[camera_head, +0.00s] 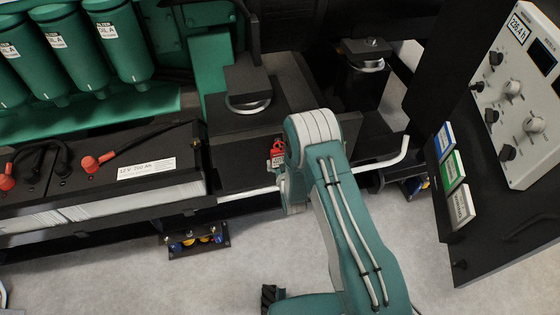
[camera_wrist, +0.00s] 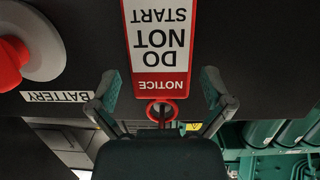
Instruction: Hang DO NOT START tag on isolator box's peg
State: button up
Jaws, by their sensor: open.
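The DO NOT START tag (camera_wrist: 160,45) is a white plate with a red edge and a red NOTICE band, upside down in the wrist view. Its red ring (camera_wrist: 162,121) has a dark bar, seemingly a peg, showing within it. I cannot tell for sure that the ring is around it. The tag lies in front of the dark isolator box face (camera_wrist: 88,45), which bears a red knob (camera_wrist: 12,62) and a BATTERY label. My gripper (camera_wrist: 160,88) is open, one finger either side of the tag's ring end, apart from it. In the head view my arm hides the gripper.
In the head view, a battery (camera_head: 140,165) with red terminals stands left of my arm. Green filters (camera_head: 120,40) are at upper left, and a control panel (camera_head: 520,100) with knobs stands at right. A pale bent rail (camera_head: 385,158) runs behind my arm. Pale floor is open in front.

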jog(key=v, duration=1.2)
jog(key=shift+w, duration=0.1)
jog(key=w+d+r+m+g+h, duration=0.1)
jog(key=d+r+g, duration=0.15)
jog(key=r, duration=0.95)
jog(key=w+d+r+m+g+h, duration=0.15)
jog(key=d+r, duration=0.25)
jog(key=r, duration=0.9)
jog(key=s+d+r+g, duration=0.2)
jog(key=s+r, duration=0.2)
jog(key=s, duration=0.4)
jog(key=s+d+r+g+h, duration=0.1)
jog(key=s+d+r, duration=0.2)
jog(key=s, duration=0.6)
jog(key=s+d+r+g, duration=0.2)
jog(key=s+r, duration=0.4)
jog(key=s, duration=0.3)
jog(key=shift+s+d+g, duration=0.25)
jog(key=shift+d+g, duration=0.05)
jog(key=shift+d, duration=0.15)
